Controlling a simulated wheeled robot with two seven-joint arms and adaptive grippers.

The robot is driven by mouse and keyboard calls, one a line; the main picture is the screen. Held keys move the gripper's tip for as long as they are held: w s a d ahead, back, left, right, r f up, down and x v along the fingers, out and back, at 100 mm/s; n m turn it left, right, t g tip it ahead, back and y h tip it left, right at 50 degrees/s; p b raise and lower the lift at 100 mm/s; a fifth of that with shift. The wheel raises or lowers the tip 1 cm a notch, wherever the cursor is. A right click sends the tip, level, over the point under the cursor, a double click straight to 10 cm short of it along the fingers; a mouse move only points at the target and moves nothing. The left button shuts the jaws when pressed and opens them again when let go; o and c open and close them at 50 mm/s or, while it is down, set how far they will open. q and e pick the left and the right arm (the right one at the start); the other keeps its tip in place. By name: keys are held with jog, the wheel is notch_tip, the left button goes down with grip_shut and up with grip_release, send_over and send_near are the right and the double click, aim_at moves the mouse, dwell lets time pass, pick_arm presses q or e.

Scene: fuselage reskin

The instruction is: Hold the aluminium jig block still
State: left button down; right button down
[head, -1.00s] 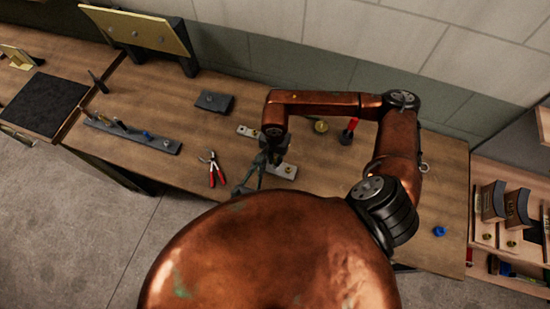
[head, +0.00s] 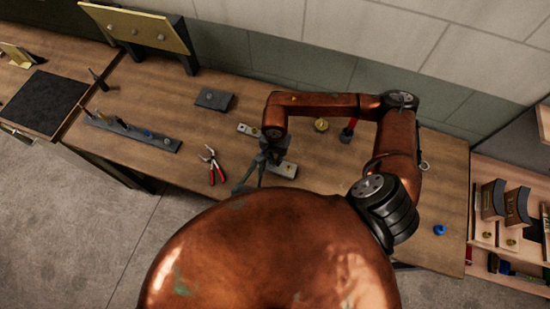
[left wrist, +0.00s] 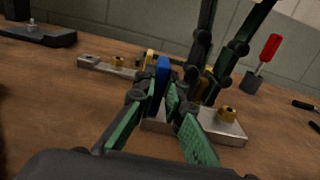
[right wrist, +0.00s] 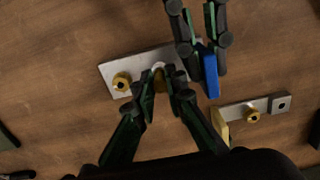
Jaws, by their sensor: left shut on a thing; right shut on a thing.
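The aluminium jig block (head: 288,170) is a flat pale bar with brass fittings, lying on the wooden bench. It also shows in the left wrist view (left wrist: 226,128) and the right wrist view (right wrist: 116,72). My right gripper (right wrist: 160,76) is shut at the middle of the block, around a brass fitting there; its fingertips partly hide the contact. My left gripper (left wrist: 161,95) is shut on an upright blue piece (left wrist: 162,75), which also shows beside the block in the right wrist view (right wrist: 210,76). The lower end of the blue piece is hidden by the fingers.
A thinner metal strip (right wrist: 234,115) with a brass fitting lies close by. Red-handled pliers (head: 214,165), a dark box (head: 214,99), a tool rack (head: 130,131) and a red-handled tool (head: 348,131) stand around. The bench's right part is mostly clear.

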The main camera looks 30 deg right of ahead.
jog(key=c, duration=1.9)
grip_release()
jog(key=shift+r, duration=2.45)
pick_arm(q)
jog(key=c, duration=1.9)
grip_release()
jog(key=shift+c, duration=0.2)
jog(key=shift+s+a, duration=0.1)
